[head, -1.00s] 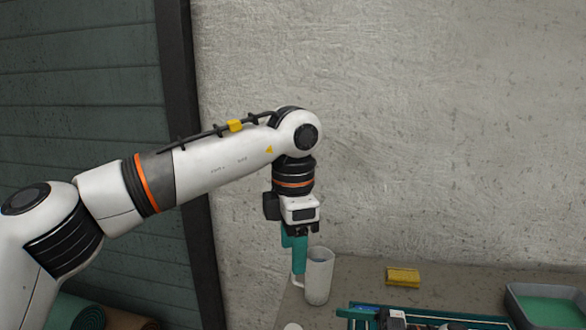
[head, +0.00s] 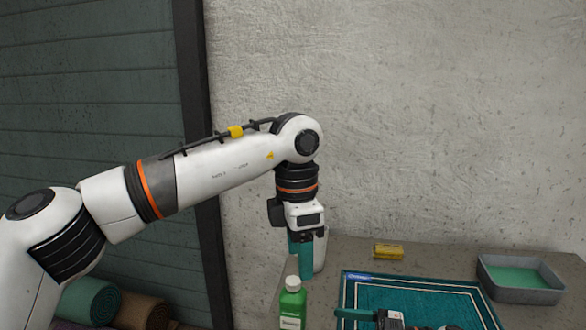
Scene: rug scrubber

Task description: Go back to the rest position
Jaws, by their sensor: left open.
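My left gripper (head: 302,236) points down at the centre, its jaws open around or beside a teal upright handle (head: 300,262). A white cylinder (head: 321,252) stands right behind that handle; whether the handle is inside it or beside it I cannot tell. At the bottom edge, a black and white part (head: 391,319), which looks like my right gripper, is cut off by the frame. A teal bar (head: 353,313) is at its left end; whether it is gripped is unclear.
A green bottle (head: 292,303) stands in front of the left gripper. A teal bordered rug (head: 410,291) lies on the table. A yellow sponge (head: 388,251) and a grey tray of green liquid (head: 520,279) are behind and right. Rolled rugs (head: 90,301) are at lower left.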

